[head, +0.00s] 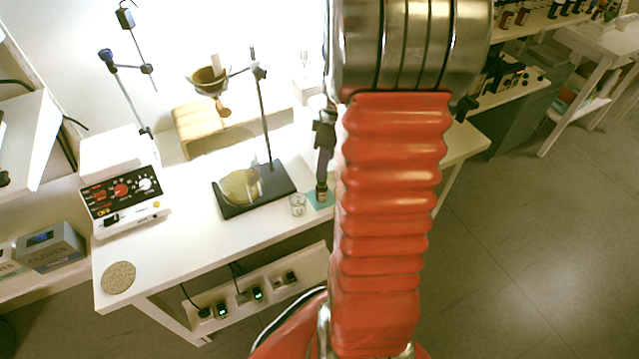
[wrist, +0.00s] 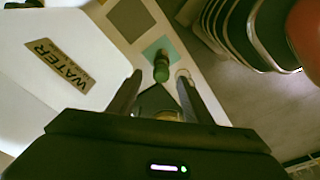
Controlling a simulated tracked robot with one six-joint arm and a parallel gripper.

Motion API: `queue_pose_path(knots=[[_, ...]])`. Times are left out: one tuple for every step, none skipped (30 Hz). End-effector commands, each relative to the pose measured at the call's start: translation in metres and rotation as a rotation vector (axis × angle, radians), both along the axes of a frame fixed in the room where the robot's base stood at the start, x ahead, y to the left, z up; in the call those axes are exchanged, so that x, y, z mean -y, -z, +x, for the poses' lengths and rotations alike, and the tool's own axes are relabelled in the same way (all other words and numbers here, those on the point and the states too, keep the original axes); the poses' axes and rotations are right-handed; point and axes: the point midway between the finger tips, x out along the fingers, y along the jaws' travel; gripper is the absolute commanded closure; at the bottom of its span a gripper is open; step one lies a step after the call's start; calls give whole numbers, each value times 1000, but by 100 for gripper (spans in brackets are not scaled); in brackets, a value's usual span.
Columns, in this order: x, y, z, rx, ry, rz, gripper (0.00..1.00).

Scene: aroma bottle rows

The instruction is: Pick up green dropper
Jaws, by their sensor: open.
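The green dropper (wrist: 162,66) shows its green top in the wrist view, on a small teal mat (wrist: 160,47). In the head view the dropper bottle (head: 321,193) looks dark and upright on the teal mat (head: 319,204) by the table's edge. My gripper (wrist: 159,82) is open, its two fingers on either side of the dropper in the picture. Contact cannot be told. In the head view my gripper (head: 324,140) shows partly above the bottle, beside my red arm, which hides the area to the right.
A small clear glass beaker (head: 298,205) stands just left of the mat. A dark stand base (head: 262,186) with a rod and a flask (head: 240,186) is farther left. A white container labelled WATER (wrist: 40,90) fills the wrist view's left.

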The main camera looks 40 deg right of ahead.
Motion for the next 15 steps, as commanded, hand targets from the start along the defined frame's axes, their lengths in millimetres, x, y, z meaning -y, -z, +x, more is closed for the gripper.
queue_pose_path(knots=[[-1,3,0,0,0,1,55],[-1,3,0,0,0,1,55],[-1,4,0,0,0,1,55],[-1,4,0,0,0,1,55],[-1,3,0,0,0,1,55],[-1,3,0,0,0,1,55],[-1,3,0,0,0,0,55],[-1,3,0,0,0,0,55],[-1,3,0,0,0,0,55],[-1,3,0,0,0,0,55],[-1,4,0,0,0,1,55],[-1,5,1,0,0,1,55],[-1,6,1,-1,-1,2,55],[-2,8,1,-1,-1,2,55],[-3,12,2,-1,-1,2,55]])
